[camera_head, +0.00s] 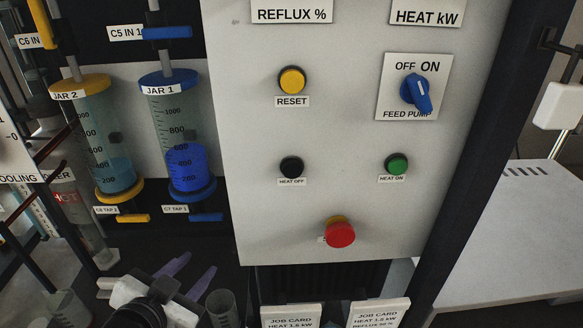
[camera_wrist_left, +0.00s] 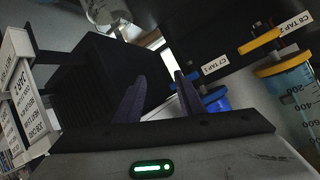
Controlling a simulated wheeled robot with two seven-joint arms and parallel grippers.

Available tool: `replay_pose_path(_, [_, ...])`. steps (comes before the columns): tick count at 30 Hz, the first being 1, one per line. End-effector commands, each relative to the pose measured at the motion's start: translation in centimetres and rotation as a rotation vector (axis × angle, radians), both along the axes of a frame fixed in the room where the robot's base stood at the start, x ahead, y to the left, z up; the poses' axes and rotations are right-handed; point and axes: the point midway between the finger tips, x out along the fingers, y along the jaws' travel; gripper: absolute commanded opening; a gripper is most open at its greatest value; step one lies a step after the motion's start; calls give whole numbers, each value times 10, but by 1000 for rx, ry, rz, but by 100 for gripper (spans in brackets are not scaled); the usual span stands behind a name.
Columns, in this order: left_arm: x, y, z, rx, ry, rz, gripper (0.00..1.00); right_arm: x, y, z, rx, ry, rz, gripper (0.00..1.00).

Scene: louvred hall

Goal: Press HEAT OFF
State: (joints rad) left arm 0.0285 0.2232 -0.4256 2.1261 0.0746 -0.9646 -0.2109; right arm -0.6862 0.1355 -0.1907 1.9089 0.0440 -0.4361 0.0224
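The HEAT OFF button (camera_head: 291,167) is a round black push button on the white panel (camera_head: 340,215), with its label just below it. My left gripper (camera_head: 201,262) is at the lower left in the head view, below the jars and to the lower left of the button, clear of it. Its two purple fingers are apart with nothing between them. The wrist view shows the same open fingers (camera_wrist_left: 160,78); the HEAT OFF button does not show there. My right gripper is in neither view.
The green HEAT ON button (camera_head: 397,164), yellow RESET button (camera_head: 292,80), red mushroom button (camera_head: 340,235) and blue FEED PUMP knob (camera_head: 416,92) share the panel. JAR 1 (camera_head: 176,130) and JAR 2 (camera_head: 97,120) stand left of it. Job cards (camera_head: 378,312) stand below.

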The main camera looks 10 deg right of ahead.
Motion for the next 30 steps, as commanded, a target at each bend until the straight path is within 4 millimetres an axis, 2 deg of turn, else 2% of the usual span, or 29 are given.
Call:
replay_pose_path(1, [-17, 8, -39, -42, 67, 39, 36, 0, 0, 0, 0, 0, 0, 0])
replay_pose_path(6, [-78, 35, -137, -162, 225, 175, 36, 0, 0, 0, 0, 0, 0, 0])
replay_pose_path(9, [-120, 51, -183, -208, 300, 251, 36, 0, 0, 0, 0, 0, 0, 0])
replay_pose_path(12, [-158, 65, -215, -239, 356, 314, 36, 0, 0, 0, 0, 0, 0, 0])
replay_pose_path(15, [-188, 75, -235, -257, 393, 359, 36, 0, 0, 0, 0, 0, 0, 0])
replay_pose_path(19, [-209, 83, -248, -268, 418, 391, 36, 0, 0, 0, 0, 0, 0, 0])
replay_pose_path(29, [-215, 85, -251, -270, 423, 398, 36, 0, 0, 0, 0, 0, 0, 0])
replay_pose_path(30, [-214, 85, -251, -270, 423, 398, 31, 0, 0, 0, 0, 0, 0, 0])
